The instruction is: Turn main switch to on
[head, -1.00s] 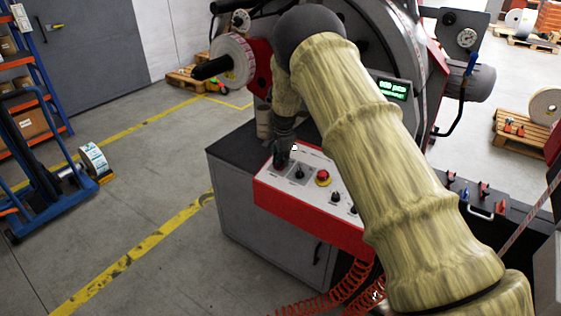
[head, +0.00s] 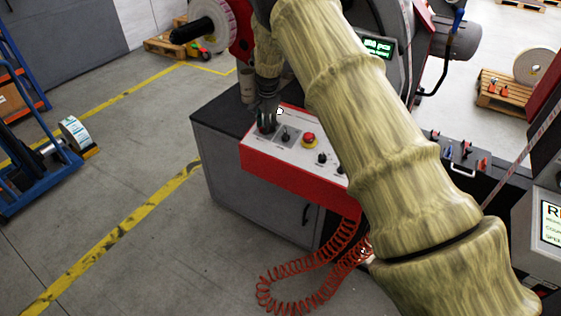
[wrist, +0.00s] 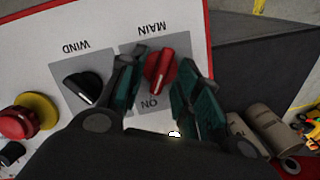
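The main switch (wrist: 158,70) is a red rotary knob on a grey plate lettered MAIN and ON, upside down in the wrist view. Its grip bar lies tilted slightly from upright in that picture. My gripper (wrist: 160,88) is open, with one dark green finger on each side of the knob and a visible gap to each. In the head view my gripper (head: 266,126) points down at the left end of the white-topped, red-fronted control panel (head: 262,160). There it hides the main switch.
Beside the main switch is a black WIND knob (wrist: 86,84), then a red emergency button (wrist: 17,122) with a yellow collar. Cardboard cores (wrist: 272,130) stand on the dark cabinet top. A coiled red hose (head: 300,275) hangs below the panel.

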